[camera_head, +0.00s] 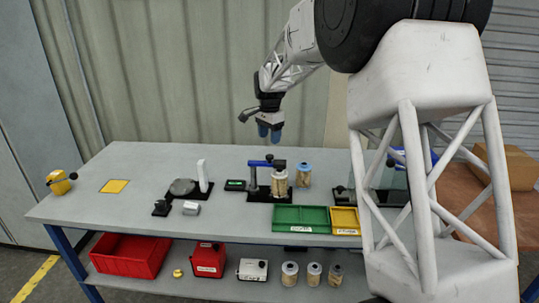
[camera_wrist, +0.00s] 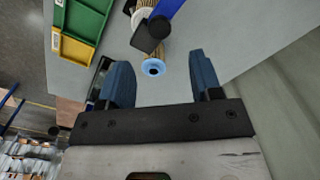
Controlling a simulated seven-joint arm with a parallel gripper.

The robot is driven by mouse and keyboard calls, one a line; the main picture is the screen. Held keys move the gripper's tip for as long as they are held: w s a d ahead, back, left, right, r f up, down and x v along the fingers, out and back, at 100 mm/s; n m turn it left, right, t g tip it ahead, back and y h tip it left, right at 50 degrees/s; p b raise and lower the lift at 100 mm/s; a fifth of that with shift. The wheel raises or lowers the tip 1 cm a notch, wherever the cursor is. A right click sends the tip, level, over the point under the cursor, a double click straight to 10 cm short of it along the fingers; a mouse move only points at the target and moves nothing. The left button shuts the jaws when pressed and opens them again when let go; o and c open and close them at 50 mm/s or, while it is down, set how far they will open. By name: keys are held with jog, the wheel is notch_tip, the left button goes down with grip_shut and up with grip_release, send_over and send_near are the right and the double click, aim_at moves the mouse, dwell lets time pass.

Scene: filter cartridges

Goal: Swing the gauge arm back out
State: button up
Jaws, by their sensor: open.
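The gauge stand with its blue gauge arm (camera_head: 262,163) is at the middle of the table. The arm reaches from its post to a dark head over a filter cartridge (camera_head: 279,183) with a pale cap. In the wrist view the blue arm (camera_wrist: 167,9) and round black head (camera_wrist: 159,27) lie at the top, covering part of this cartridge. A second cartridge with a blue cap (camera_head: 304,175) stands just right of the stand; its cap also shows in the wrist view (camera_wrist: 144,67). My gripper (camera_head: 269,136) is open and empty, above and behind the stand, fingers downward.
Green and yellow trays (camera_head: 299,231) lie at the table's front. A small display (camera_head: 235,185) sits left of the stand. A round-plate device with a white post (camera_head: 203,175) is further left. A yellow mat (camera_head: 115,186) and yellow device (camera_head: 61,182) are at far left.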

aim_at(270, 156)
jog(key=shift+f, duration=0.1)
jog(key=shift+f, duration=3.75)
grip_shut()
